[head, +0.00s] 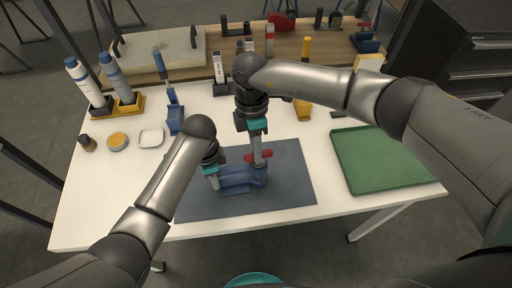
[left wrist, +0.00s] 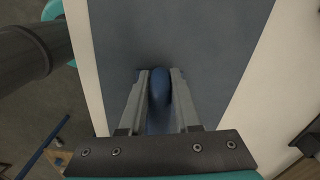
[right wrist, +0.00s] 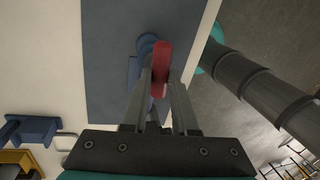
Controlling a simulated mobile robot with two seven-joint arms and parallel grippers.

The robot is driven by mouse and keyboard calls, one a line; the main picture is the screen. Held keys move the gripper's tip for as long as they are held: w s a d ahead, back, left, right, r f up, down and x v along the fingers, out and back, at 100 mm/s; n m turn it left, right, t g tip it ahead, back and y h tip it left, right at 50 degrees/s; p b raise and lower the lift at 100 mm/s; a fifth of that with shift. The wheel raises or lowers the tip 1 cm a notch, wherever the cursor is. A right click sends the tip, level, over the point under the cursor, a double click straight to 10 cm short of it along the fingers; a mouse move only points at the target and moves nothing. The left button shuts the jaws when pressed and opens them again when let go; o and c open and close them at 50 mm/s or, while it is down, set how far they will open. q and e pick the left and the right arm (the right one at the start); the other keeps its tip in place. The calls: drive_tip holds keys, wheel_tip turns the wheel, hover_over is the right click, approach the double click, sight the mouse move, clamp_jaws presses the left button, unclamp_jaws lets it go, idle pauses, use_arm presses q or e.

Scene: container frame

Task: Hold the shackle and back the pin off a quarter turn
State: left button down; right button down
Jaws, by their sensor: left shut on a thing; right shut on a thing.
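The blue shackle (head: 238,180) lies on a dark blue mat (head: 292,190) on the white table. A red pin (head: 262,156) sits at its right end. My left gripper (head: 214,182) is shut on the rounded left end of the shackle; in the left wrist view that blue end (left wrist: 160,90) is between the two fingers. My right gripper (head: 257,160) reaches down from above and is shut on the red pin; in the right wrist view the pin's red bar (right wrist: 161,66) stands between its fingertips. The fingers hide part of the pin and shackle.
A green tray (head: 385,185) stands at the right of the table. Bottles (head: 85,82), small dishes (head: 151,138) and a blue holder (head: 176,118) stand at the left. A wooden shelf (head: 190,65) with tools runs along the back. The mat's right part is clear.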

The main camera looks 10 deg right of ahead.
drive_tip(key=shift+s+n, duration=0.1)
drive_tip(key=shift+n, duration=0.2)
drive_tip(key=n+h, duration=0.1)
drive_tip(key=n, duration=0.3)
drive_tip(key=shift+s+n, duration=0.15)
drive_tip(key=shift+n, duration=0.15)
drive_tip(key=shift+s+n+t+h, duration=0.15)
drive_tip(key=shift+n+t, duration=0.1)
drive_tip(key=shift+n, duration=1.05)
drive_tip(key=shift+s+n+t+h, duration=0.15)
drive_tip(key=shift+n+t, duration=0.1)
drive_tip(key=shift+n, duration=1.05)
drive_tip(key=shift+w, duration=0.1)
drive_tip(key=c, duration=0.7)
unclamp_jaws()
drive_tip(key=shift+w, duration=0.1)
drive_tip(key=shift+r, duration=0.1)
drive_tip(key=v, duration=1.1)
drive_tip(key=shift+a+r, duration=0.1)
drive_tip(key=shift+r, duration=0.3)
